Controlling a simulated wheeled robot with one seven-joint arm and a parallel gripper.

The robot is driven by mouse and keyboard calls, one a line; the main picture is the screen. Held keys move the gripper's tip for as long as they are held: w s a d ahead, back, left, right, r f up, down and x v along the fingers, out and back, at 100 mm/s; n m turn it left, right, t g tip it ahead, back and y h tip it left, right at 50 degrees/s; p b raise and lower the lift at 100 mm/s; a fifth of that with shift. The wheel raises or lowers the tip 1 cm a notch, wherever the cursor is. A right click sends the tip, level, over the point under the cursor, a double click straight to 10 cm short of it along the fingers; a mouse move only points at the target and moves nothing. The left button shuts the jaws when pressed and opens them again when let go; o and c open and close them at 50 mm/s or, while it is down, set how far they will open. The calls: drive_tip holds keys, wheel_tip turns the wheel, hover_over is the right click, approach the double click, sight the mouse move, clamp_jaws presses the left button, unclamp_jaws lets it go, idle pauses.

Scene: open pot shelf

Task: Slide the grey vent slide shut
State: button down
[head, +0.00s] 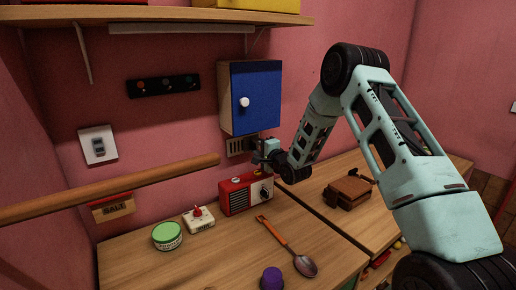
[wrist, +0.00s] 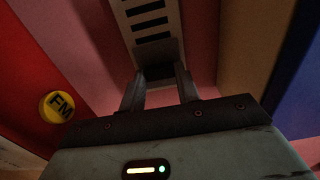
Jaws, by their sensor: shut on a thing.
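The vent (head: 238,146) is a beige plate with dark slots, set in the pink wall just below the blue-doored cabinet. In the wrist view, the vent's slotted plate (wrist: 151,27) runs up from between my fingertips to the top edge. My gripper (head: 262,152) is at the right end of the vent. In the wrist view, my gripper (wrist: 160,88) has its two fingers on either side of a dark grey part, the vent slide (wrist: 159,73), and is shut on it. My fingers hide part of the slide.
The cabinet (head: 258,98) hangs close above my gripper. A red radio (head: 236,196) stands just below it; its yellow FM knob (wrist: 58,106) shows in the wrist view. A wooden rail (head: 110,187) crosses the left foreground. A spoon (head: 285,247) lies on the counter.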

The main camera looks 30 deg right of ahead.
drive_tip(key=a+b, duration=0.2)
drive_tip(key=a, duration=0.4)
drive_tip(key=shift+s+a, duration=0.15)
drive_tip(key=shift+a, duration=0.2)
drive_tip(key=c, duration=1)
unclamp_jaws()
drive_tip(key=shift+a, duration=0.1)
drive_tip(key=shift+s, duration=0.1)
drive_tip(key=shift+s, duration=0.3)
drive_tip(key=s+b, duration=0.3)
drive_tip(key=s, duration=1.3)
drive_tip(key=shift+s+d+b, duration=0.3)
drive_tip(key=shift+d+b, duration=0.1)
